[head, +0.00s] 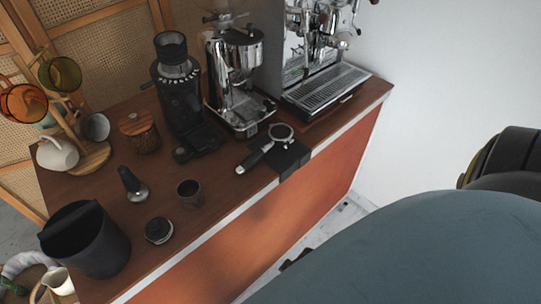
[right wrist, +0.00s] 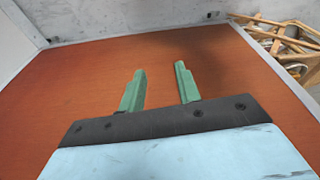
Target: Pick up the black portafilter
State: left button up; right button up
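The black portafilter (head: 255,156) lies near the front edge of the wooden counter in the head view. Its black handle points toward the lower left, and its metal basket rests on a black tamping mat (head: 289,160) that hangs over the edge. My right gripper (right wrist: 160,81) shows in the right wrist view with its two green fingers apart and nothing between them. It faces the cart's orange front panel (right wrist: 80,87). The portafilter is not in the right wrist view. My left gripper is in neither view.
Left of the portafilter stand a small dark cup (head: 190,194), a tamper (head: 133,186), a round black-topped tool (head: 158,230) and a black knock box (head: 85,240).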

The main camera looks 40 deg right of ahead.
jog(key=w+a+r+n+t, duration=0.1)
jog(key=w+r, duration=0.1)
jog(key=r, duration=0.7)
jog(key=w+a+r, duration=0.1)
jog(key=w+r, duration=0.2)
jog(key=r, duration=0.6)
jog(key=w+a+r+n+y, duration=0.2)
jog(key=w+a+r+n, duration=0.2)
jog(key=w+r+n, duration=0.3)
jog(key=n+g+h, duration=0.1)
jog(key=n+h, duration=0.1)
jog(key=n, duration=0.7)
send_near(250, 158)
jog(key=b+x, duration=0.1)
jog(key=x, duration=0.9)
jog(key=shift+s+f+b, duration=0.1)
jog(key=shift+f+b, duration=0.1)
jog(key=shift+b, duration=0.1)
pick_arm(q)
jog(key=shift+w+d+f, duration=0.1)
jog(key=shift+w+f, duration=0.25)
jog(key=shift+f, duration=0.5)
pick_arm(e)
jog(key=shift+r, duration=0.1)
grip_shut()
